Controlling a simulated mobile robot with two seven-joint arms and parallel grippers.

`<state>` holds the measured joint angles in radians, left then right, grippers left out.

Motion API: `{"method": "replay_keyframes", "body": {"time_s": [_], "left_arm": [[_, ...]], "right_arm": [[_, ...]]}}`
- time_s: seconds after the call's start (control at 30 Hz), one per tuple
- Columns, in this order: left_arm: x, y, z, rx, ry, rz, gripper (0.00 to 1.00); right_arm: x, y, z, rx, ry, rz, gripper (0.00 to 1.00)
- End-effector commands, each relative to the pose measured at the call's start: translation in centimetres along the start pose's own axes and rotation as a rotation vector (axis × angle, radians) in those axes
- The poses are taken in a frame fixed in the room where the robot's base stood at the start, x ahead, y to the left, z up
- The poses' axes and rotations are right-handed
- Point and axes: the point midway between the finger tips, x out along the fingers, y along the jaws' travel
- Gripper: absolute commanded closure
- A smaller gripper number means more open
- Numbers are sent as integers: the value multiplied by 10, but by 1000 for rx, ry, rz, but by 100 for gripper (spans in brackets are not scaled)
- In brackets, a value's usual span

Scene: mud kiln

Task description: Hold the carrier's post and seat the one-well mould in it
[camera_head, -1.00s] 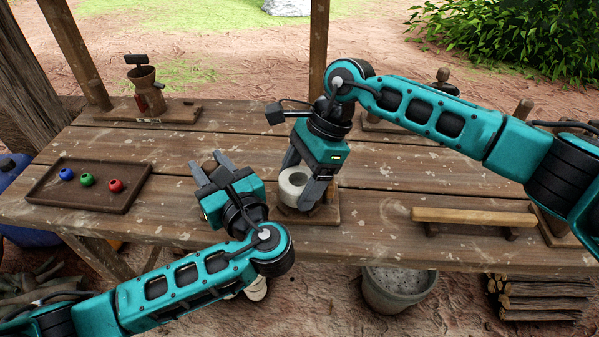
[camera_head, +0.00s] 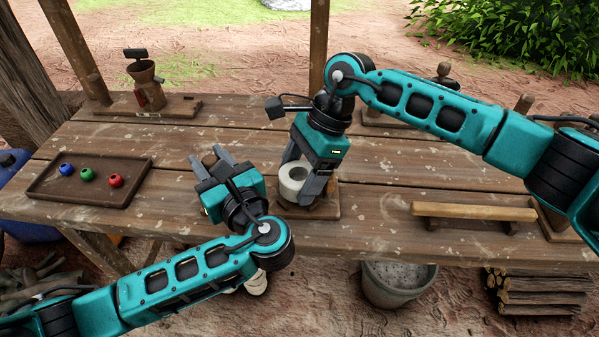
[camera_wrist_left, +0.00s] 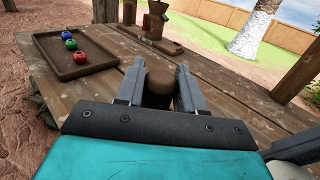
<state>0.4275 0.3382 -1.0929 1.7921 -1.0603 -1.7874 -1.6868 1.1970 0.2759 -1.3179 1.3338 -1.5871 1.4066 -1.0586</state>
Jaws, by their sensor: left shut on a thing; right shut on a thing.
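The pale one-well mould (camera_head: 293,181) is a round ring with a dark hole. My right gripper (camera_head: 291,187) is shut on it, one finger on each side, pointing down. It is over a wooden base plate (camera_head: 325,208) near the bench's front edge; I cannot tell whether it is fully seated. My left gripper (camera_head: 209,162) is shut on a brown, round-topped wooden post (camera_head: 208,160), left of the mould. The post (camera_wrist_left: 160,80) also shows between the left fingers in the left wrist view. The post's foot, and its join to the plate, are hidden.
A dark tray (camera_head: 50,195) with a blue, a green and a red ball lies on the left of the bench. A hopper device (camera_head: 147,88) stands at the back left. A wooden bar (camera_head: 473,211) lies at the right. A bucket (camera_head: 395,290) stands below the front edge.

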Motion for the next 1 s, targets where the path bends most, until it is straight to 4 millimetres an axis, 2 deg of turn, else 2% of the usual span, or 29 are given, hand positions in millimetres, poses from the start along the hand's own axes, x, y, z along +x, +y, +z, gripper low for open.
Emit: {"method": "replay_keyframes", "body": {"time_s": [0.47,1.0], "left_arm": [[0,0,0,-2,0,1,100],[0,0,0,-1,0,1,100]], "right_arm": [[3,0,-2,1,1,0,65],[-20,-1,8,0,0,-2,65]]}}
